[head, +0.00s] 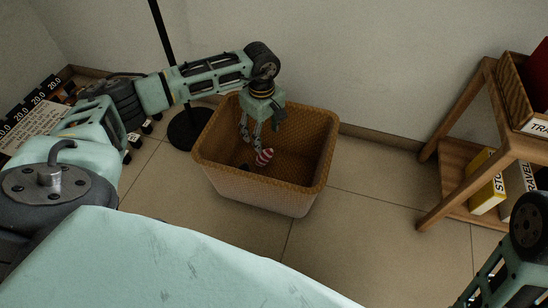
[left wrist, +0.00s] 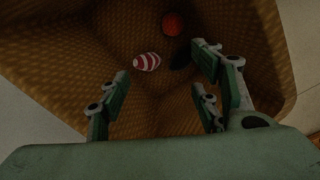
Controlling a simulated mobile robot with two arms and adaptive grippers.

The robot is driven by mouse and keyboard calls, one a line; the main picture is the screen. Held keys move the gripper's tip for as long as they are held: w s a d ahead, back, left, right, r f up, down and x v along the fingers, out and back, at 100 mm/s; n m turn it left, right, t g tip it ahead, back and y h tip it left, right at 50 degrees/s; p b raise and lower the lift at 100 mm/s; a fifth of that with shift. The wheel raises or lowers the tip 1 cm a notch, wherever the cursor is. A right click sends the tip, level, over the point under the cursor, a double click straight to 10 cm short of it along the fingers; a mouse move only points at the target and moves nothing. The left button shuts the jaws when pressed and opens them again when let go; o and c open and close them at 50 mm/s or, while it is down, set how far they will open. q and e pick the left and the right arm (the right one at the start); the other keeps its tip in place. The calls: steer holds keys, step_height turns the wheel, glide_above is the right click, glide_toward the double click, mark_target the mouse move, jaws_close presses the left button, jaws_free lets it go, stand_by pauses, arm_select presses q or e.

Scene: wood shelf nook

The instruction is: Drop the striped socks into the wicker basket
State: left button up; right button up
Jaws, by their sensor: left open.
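The wicker basket (head: 262,192) stands on the tiled floor near the wall, open at the top. The striped socks (head: 264,157), a red and white bundle, are inside the basket, below and slightly right of my left fingertips. They also show in the left wrist view (left wrist: 147,62), beyond the spread fingers and apart from them. My left gripper (head: 251,136) points down into the basket, open and empty. Its fingers also show in the left wrist view (left wrist: 158,76). My right gripper is out of view; only part of that arm shows at the lower right.
A red-orange ball (left wrist: 172,23) and a dark item (left wrist: 181,57) also lie in the basket. A black stand base (head: 190,130) is just left of it. A wooden shelf (head: 465,160) with boxes stands at the right. The floor between basket and shelf is clear.

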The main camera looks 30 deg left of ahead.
arm_select(q)
steer(key=shift+r, duration=0.1)
step_height(320, 180, up, 12)
stand_by(0.4)
stand_by(0.3)
